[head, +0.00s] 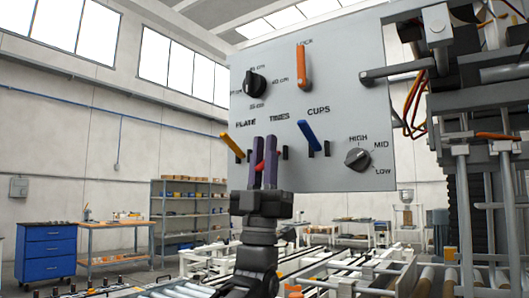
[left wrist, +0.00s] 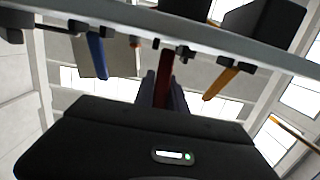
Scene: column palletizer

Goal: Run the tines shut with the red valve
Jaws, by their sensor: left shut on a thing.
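A grey control panel (head: 345,95) carries labelled levers. The red valve (head: 259,168) sits under the label TINES, mostly hidden behind my fingers. My left gripper (head: 264,162) points up at the panel with its purple fingers shut on the red valve. The left wrist view shows the red lever (left wrist: 163,75) between the two fingers (left wrist: 162,90). The tines themselves cannot be made out. My right gripper is not in view.
A yellow lever (head: 231,144) marked PLATE is close left and a blue lever (head: 310,134) marked CUPS close right. An orange lever (head: 304,68) and black knobs (head: 357,158) are on the same panel. Machine framework (head: 470,120) stands at the right.

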